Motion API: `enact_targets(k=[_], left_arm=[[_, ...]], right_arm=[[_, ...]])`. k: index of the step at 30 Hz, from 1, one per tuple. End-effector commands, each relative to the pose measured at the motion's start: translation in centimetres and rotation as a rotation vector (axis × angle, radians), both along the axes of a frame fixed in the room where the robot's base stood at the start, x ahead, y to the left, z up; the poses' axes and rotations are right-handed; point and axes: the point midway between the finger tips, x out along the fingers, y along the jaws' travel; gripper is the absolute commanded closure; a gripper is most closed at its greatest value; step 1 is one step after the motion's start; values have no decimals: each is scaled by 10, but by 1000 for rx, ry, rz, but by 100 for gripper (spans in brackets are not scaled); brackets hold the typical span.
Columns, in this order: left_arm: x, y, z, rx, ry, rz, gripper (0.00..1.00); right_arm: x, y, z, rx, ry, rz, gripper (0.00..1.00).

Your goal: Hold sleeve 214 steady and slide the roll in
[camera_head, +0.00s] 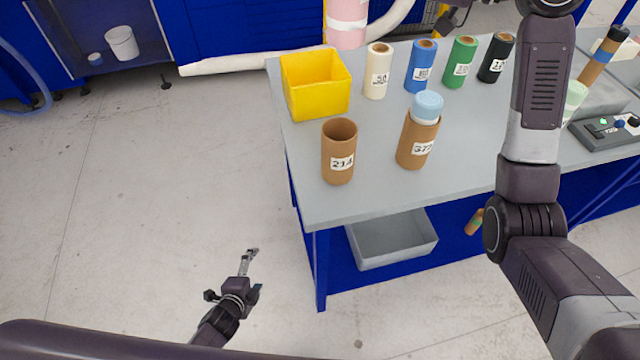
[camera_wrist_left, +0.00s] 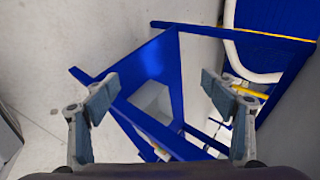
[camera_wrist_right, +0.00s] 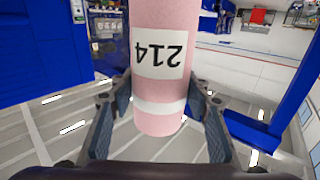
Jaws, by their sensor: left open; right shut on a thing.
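Sleeve 214 (camera_head: 339,153) is an open brown cardboard tube standing upright and empty near the table's front left corner. My left gripper (camera_head: 247,257) is open and empty, low over the floor, left of the table and apart from the sleeve; its spread fingers also show in the left wrist view (camera_wrist_left: 159,84). My right gripper (camera_wrist_right: 160,100) is shut on a pink roll labelled 214 (camera_wrist_right: 160,35), near its white-banded end.
On the table (camera_head: 300,205) are a yellow bin (camera_head: 318,100), brown sleeve 372 (camera_head: 415,150) with a light blue roll (camera_head: 427,105) in it, and several coloured rolls at the back. A grey tray (camera_head: 395,245) sits below. Floor to the left is clear.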

Motion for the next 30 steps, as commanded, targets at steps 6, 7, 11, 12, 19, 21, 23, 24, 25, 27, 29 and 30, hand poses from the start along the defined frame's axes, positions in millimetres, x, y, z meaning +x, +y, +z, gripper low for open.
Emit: enact_targets(k=[6,7,11,12,19,21,23,24,25,27,29,30], left_arm=[[80,-14,107,310,-280,-267,23],[89,-17,122,358,-319,-300,23],[120,-28,192,582,-486,-426,23],[128,-32,215,655,-538,-460,23],[108,-112,304,1109,-744,-664,23],[91,-138,319,1220,-768,-700,23],[78,-156,333,1305,-785,-719,23],[71,-165,342,1356,-792,-728,23],[66,-170,348,1390,-798,-732,23],[57,-180,360,1454,-805,-738,23],[53,-185,368,1494,-809,-740,23],[51,-187,372,1511,-811,-740,23]], right_arm=[[0,0,0,0,0,0,76],[0,0,0,0,0,0,76],[0,0,0,0,0,0,76],[0,0,0,0,0,0,76],[0,0,0,0,0,0,76],[0,0,0,0,0,0,76],[0,0,0,0,0,0,76],[0,0,0,0,0,0,76],[0,0,0,0,0,0,76],[0,0,0,0,0,0,76],[0,0,0,0,0,0,76],[0,0,0,0,0,0,76]])
